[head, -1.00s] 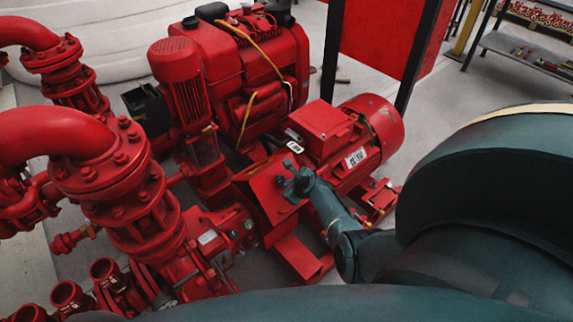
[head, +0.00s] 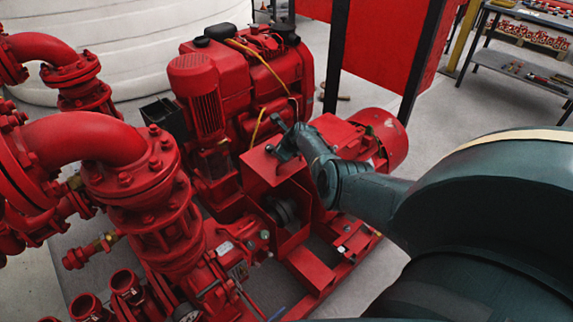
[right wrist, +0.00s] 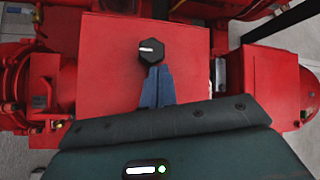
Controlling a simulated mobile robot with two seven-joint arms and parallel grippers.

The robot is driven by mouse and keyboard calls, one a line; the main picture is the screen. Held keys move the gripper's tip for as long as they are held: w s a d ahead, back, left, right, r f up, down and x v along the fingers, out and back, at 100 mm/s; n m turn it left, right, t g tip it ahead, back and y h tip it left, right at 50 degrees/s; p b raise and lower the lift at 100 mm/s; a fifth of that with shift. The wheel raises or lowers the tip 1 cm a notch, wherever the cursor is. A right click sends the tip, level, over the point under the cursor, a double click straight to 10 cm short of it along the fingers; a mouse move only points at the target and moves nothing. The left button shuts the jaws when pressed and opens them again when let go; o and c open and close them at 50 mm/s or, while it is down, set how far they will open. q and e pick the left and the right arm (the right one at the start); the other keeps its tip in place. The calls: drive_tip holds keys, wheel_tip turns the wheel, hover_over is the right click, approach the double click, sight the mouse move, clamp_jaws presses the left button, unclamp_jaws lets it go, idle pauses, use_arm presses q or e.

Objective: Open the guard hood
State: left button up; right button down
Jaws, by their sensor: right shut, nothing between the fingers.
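The red guard hood (head: 262,170) stands tilted up between the pump and the motor in the head view. A dark shaft coupling (head: 285,211) shows in the opening below it. In the right wrist view the hood's flat red panel (right wrist: 105,60) fills the middle, with a black knob (right wrist: 151,52) on it. My right gripper (head: 284,143) is at the hood's top side. Its blue fingers (right wrist: 156,74) are shut together with their tips at the knob's lower edge. They hold nothing; whether they touch the knob or panel I cannot tell. My left gripper is out of view.
A red motor (head: 378,135) lies right behind the hood, and a red engine (head: 245,75) stands behind it. Thick red pipes (head: 95,140) crowd the left. A shelf table (head: 515,65) stands at the far right on open floor.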

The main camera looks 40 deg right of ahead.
sight(273, 146)
drive_tip(key=shift+w+r+b, duration=0.2)
drive_tip(key=shift+w+b, duration=0.2)
drive_tip(key=shift+w, duration=0.1)
drive_tip(key=shift+w+r+b, duration=0.15)
drive_tip(key=shift+w+b, duration=0.2)
drive_tip(key=shift+w, duration=0.15)
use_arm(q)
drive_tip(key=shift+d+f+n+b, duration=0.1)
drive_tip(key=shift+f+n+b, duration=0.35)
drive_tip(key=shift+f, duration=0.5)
use_arm(e)
drive_tip(key=shift+w+r, duration=0.25)
drive_tip(key=shift+w, duration=0.45)
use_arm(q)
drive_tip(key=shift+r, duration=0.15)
use_arm(e)
drive_tip(key=shift+a+r, duration=0.1)
